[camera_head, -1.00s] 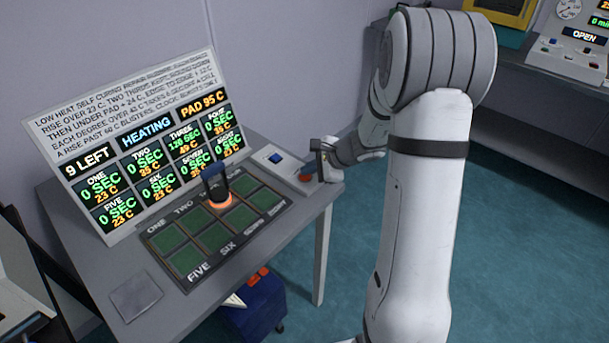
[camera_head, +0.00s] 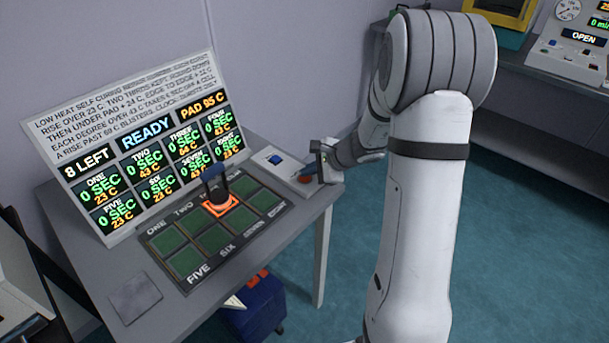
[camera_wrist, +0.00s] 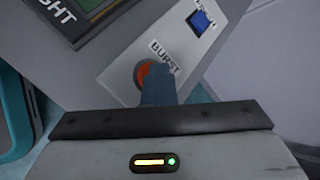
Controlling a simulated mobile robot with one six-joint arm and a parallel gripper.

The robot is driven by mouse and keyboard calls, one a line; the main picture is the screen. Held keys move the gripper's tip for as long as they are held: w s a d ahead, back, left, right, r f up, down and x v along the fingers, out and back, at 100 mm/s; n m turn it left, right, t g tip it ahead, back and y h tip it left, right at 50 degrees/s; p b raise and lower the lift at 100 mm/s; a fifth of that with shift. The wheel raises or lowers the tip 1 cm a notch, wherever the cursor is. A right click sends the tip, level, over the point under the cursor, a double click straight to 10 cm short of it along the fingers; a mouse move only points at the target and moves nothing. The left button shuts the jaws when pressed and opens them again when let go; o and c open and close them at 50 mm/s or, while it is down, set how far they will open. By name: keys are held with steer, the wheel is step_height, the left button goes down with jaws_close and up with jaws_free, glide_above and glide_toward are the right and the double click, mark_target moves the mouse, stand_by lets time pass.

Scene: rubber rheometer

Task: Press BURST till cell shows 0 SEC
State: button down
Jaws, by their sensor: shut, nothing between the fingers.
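The red BURST button (camera_head: 306,179) is on a white control box at the right of the table. In the wrist view the orange-red button (camera_wrist: 142,74) sits beside its BURST label (camera_wrist: 163,55). My gripper (camera_head: 318,162) is shut and empty, with its fingertips (camera_wrist: 157,88) over the button's edge, partly hiding it; contact cannot be told. The display board (camera_head: 135,130) reads 8 LEFT, READY, PAD 95 C. The cells' readouts look like 0 SEC; cell three's small figures are hard to read. The black-handled pad (camera_head: 214,182) stands on cell three, its base glowing orange.
A blue button (camera_head: 275,158) is on the same box, close to BURST, and shows in the wrist view (camera_wrist: 200,21). The green cell mat (camera_head: 187,262) lies left of the box. A dark blue bin (camera_head: 258,305) stands below the table. Another bench with instruments is at upper right.

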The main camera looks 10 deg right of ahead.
mark_target(309, 178)
steer(key=shift+r+p, duration=0.35)
steer(key=shift+r, duration=0.4)
steer(key=shift+r+p, duration=1.75)
steer(key=shift+r, duration=0.85)
steer(key=s+a+r+n+g+h, duration=0.1)
steer(key=s+a+r+n+g, duration=0.2)
steer(key=s+n, duration=0.45)
steer(key=s+a+r+n+g+h, duration=0.15)
steer(key=s+r+n, duration=0.35)
steer(key=s, duration=0.6)
steer(key=s+d+r+n+h, duration=0.2)
steer(key=s+d+n+h, duration=0.1)
steer(key=s, duration=0.6)
steer(key=shift+d+n+t+h, duration=0.25)
steer(key=shift+n+t+h, duration=0.3)
steer(key=shift+n, duration=0.5)
